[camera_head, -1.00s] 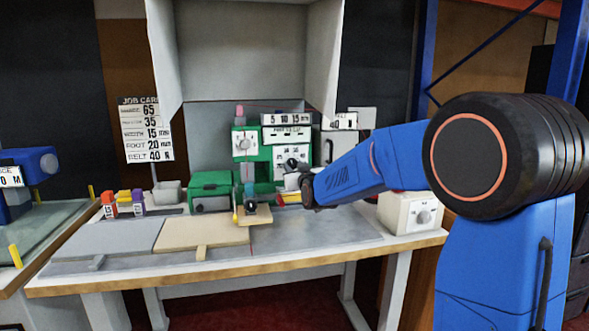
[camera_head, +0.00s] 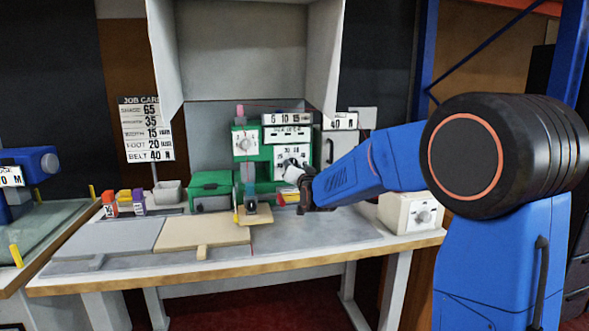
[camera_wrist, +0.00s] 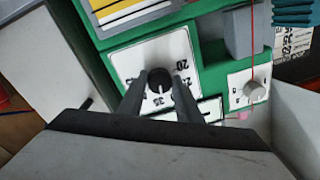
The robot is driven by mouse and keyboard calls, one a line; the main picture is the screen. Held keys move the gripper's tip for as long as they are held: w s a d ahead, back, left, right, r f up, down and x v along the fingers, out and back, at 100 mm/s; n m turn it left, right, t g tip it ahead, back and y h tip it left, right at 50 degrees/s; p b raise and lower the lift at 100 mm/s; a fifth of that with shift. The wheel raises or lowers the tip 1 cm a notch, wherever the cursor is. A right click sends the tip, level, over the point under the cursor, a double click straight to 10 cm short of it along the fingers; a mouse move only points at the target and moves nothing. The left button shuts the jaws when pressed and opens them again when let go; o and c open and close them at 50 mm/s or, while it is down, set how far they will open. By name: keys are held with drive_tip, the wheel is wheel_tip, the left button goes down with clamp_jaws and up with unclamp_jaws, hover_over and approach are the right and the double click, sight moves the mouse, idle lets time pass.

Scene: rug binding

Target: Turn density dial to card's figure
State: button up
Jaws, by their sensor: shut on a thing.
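The job card (camera_head: 146,130) stands at the back left in the head view and reads 65, 35, 15, 20, 40 from top to bottom; its upper labels are too small to read surely. A black dial knob (camera_wrist: 160,79) sits on a white plate (camera_wrist: 127,62) with figures, on the green machine (camera_head: 210,184). In the wrist view, 20 and 25 show upside down at the right of the plate. A pale mark on the knob points down in that view. My gripper (camera_wrist: 159,92) is shut on the knob, one finger each side. The fingers hide part of the scale.
Another knob (camera_wrist: 255,90) on a white plate lies to the right in the wrist view. Orange (camera_head: 109,203) and purple (camera_head: 139,201) items stand at the left.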

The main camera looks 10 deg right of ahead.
drive_tip(key=shift+m, duration=0.7)
drive_tip(key=o, duration=1)
drive_tip(key=shift+o, duration=0.2)
drive_tip(key=shift+s, duration=0.1)
drive_tip(key=s, duration=1.7)
drive_tip(key=shift+s+d+f, duration=0.15)
drive_tip(key=shift+d+f, duration=0.15)
drive_tip(key=shift+d, duration=0.05)
drive_tip(key=s+d+f+n+g, duration=0.2)
drive_tip(key=s+f+g, duration=0.2)
drive_tip(key=s, duration=0.9)
drive_tip(key=s+d+f+n+g, duration=0.2)
drive_tip(key=s+f+g, duration=0.3)
drive_tip(key=s, duration=0.8)
drive_tip(key=s+d+f+n+g, duration=0.2)
drive_tip(key=s+f+g, duration=0.2)
drive_tip(key=s+f, duration=0.5)
drive_tip(key=s, duration=0.4)
drive_tip(key=shift+d+g+h, duration=0.15)
drive_tip(key=shift+g+h, duration=0.15)
